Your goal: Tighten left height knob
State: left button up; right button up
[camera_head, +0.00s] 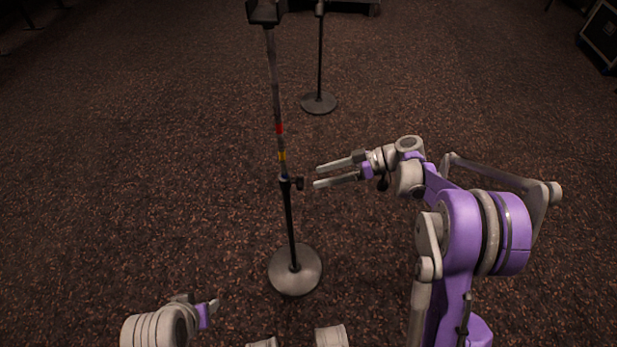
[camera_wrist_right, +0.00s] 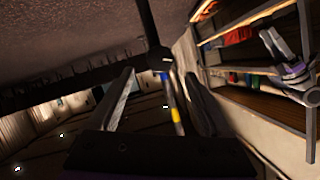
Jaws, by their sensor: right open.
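A thin black stand (camera_head: 291,225) with a round grey base stands upright on the carpet, with red and yellow bands on its upper pole. Its dark height knob (camera_head: 299,184) sticks out to the right at mid-height. My right gripper (camera_head: 316,175) is open and empty just right of the knob, fingers pointing at it, with a small gap. In the right wrist view, the dark clamp and knob area (camera_wrist_right: 160,60) shows beyond and between the two open fingers, with the banded pole below it. My left gripper (camera_head: 212,306) is low at the left, away from the stand; its jaw opening is unclear.
A second stand (camera_head: 319,103) with a round base is farther back. A dark case (camera_head: 601,36) sits at the far right. The carpet (camera_head: 150,160) around the near stand is clear. Shelves (camera_wrist_right: 260,85) show at the right of the wrist view.

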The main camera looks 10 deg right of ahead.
jog(key=v, duration=0.3)
jog(key=shift+d+r, duration=0.15)
jog(key=shift+d, duration=0.15)
jog(key=n+t+y+b, duration=0.3)
jog(key=n+y+b, duration=0.1)
jog(key=b, duration=0.1)
send_near(300, 183)
jog(key=x, duration=0.3)
jog(key=f+x, duration=0.1)
jog(key=x, duration=0.2)
jog(key=w+b+x, duration=0.1)
jog(key=x, duration=0.3)
jog(key=shift+w+d+f, duration=0.1)
jog(key=shift+f, duration=0.15)
